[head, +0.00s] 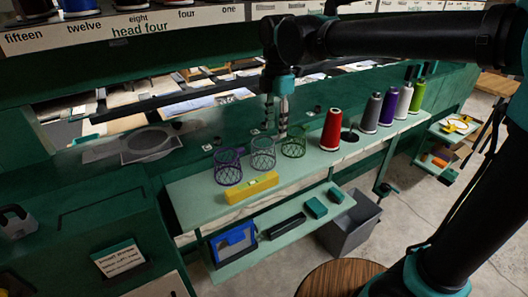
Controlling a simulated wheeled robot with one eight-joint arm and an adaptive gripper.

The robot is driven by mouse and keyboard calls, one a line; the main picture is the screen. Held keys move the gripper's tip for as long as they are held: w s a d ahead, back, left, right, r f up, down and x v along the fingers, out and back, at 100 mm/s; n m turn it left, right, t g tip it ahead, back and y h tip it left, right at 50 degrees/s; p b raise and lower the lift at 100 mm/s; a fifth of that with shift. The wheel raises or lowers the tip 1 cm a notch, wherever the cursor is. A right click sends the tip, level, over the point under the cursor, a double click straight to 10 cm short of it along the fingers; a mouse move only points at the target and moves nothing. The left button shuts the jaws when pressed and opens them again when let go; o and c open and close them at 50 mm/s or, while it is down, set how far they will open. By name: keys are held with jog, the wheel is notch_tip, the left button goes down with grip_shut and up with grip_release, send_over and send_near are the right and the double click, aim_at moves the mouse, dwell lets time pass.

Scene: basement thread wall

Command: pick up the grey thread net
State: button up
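The grey thread net (262,154) is a small upright mesh cylinder on the pale green shelf (335,155). It stands between a purple net (228,168) on its left and a green net (293,146) on its right. My gripper (276,130) points down above and slightly behind the grey and green nets. Its two fingers are apart, with nothing seen between them. The grey net looks free of the fingers, though the exact depth gap is hard to tell.
A yellow block (251,187) lies in front of the nets. A red thread cone (331,130) and several other cones stand to the right. A lower shelf (285,228) holds small boxes, with a grey bin (350,225) beside it. A round wooden top (338,278) is nearer.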

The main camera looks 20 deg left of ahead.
aim_at(276, 137)
jog(key=shift+w+f, duration=0.1)
jog(key=shift+f, duration=2.5)
jog(key=c, duration=0.9)
